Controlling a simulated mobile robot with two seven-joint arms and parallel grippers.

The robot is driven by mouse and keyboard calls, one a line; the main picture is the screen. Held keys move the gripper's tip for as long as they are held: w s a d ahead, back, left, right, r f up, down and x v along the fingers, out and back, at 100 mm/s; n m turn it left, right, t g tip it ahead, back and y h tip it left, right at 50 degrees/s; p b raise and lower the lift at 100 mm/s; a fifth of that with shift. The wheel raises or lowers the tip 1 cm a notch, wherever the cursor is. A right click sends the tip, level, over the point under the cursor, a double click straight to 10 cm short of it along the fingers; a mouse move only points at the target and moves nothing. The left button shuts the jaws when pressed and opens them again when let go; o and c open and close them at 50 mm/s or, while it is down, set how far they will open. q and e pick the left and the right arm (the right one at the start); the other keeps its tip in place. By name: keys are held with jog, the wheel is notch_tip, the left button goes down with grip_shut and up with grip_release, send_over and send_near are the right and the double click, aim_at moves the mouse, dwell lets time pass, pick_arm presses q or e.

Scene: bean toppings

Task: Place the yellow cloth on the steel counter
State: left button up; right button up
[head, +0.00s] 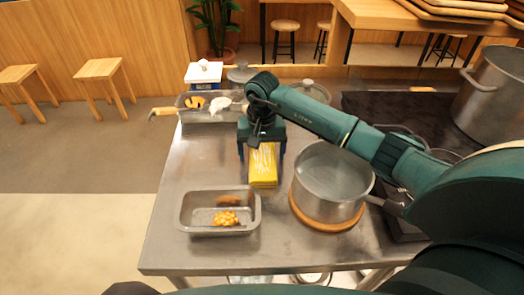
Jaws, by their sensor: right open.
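The yellow cloth (263,170) lies folded in a narrow strip on the steel counter (180,249), near the middle. My right gripper (262,155) is over the far end of the cloth, pointing down, with its two fingers apart on either side of it. The fingers are open and the cloth's far end is partly hidden by the gripper. I cannot tell whether the fingertips touch the counter. My left gripper does not show.
A steel pot (332,180) on a wooden board stands close to the right of the cloth. A metal tin (190,222) with orange beans is in front left. A tray (190,118) with food and a white scale (203,73) are at the back. A large pot (492,88) stands right.

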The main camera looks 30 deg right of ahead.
aim_at(262, 153)
notch_tip(262, 153, up, 12)
jog(key=b, duration=0.2)
jog(key=shift+r, duration=0.15)
dwell(0.5)
